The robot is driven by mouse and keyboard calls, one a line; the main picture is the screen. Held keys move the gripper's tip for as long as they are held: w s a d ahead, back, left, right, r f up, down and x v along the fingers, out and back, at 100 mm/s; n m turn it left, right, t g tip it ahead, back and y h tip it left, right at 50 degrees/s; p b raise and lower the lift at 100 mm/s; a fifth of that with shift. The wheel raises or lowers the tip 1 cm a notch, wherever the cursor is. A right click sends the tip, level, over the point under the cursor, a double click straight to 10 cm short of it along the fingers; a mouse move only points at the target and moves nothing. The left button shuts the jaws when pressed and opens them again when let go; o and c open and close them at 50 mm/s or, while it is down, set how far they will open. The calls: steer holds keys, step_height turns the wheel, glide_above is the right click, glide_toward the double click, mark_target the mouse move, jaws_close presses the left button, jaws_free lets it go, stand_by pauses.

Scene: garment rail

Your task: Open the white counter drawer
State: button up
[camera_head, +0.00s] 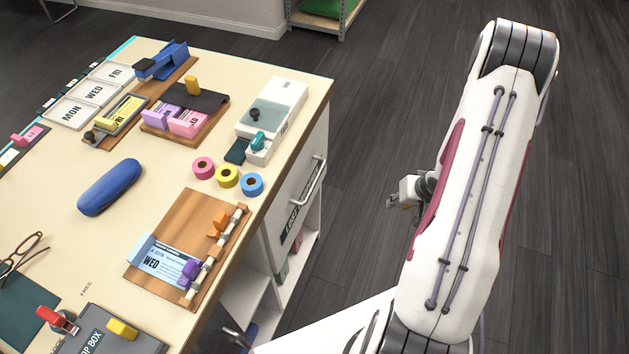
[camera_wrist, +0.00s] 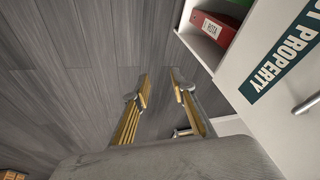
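The white counter drawer (camera_head: 296,200) is in the counter's right side, below the top, and looks shut. It has a dark green "LOST PROPERTY" label and a metal bar handle (camera_head: 312,182). In the wrist view the drawer front (camera_wrist: 290,135) fills the right side, with the handle's end (camera_wrist: 306,104) at the right edge. My gripper (camera_head: 393,203) is to the right of the drawer, apart from the handle. In the wrist view my gripper (camera_wrist: 158,88) has its two yellow-padded fingers spread, with only floor between them.
The counter top (camera_head: 65,210) holds tape rolls (camera_head: 227,177), a wooden clipboard (camera_head: 187,252), a blue case (camera_head: 110,187) and trays. Open shelves (camera_head: 255,290) lie beside the drawer; a red binder (camera_wrist: 213,28) shows there. The dark floor (camera_head: 360,130) between counter and arm is clear.

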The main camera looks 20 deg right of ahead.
steer(key=w+a+f+t+y, duration=0.2)
steer(key=a+f, duration=0.1)
steer(key=a, duration=0.1)
steer(key=m+t+y, duration=0.4)
steer(key=t+y, duration=0.1)
steer(key=y, duration=0.4)
glide_toward(314, 180)
steer(key=shift+x, duration=1.1)
steer(key=shift+w+a+f, duration=0.1)
steer(key=shift+f, duration=0.2)
steer(key=shift+x, duration=3.75)
steer(key=shift+f, duration=0.1)
